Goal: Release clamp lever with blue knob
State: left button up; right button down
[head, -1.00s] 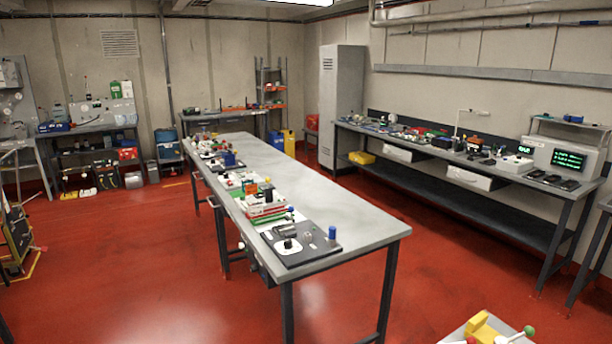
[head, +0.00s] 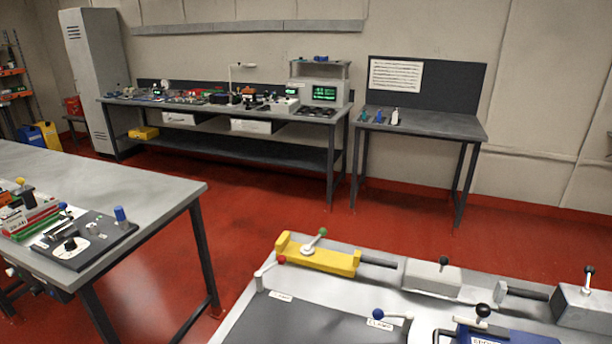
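A clamp lever with a blue knob (head: 378,314) stands on the near bench plate (head: 246,300) at the bottom of the head view. Neither of my grippers shows in the view.
Grey blocks with black-knobbed levers (head: 433,277) line the back of the plate. A long table (head: 150,185) with small fixtures stands at left. A wall bench (head: 270,150) and a small table (head: 440,125) stand behind. Red floor (head: 390,222) between them is clear.

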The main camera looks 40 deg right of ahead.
aim_at(377, 315)
jog(key=z, duration=1.9)
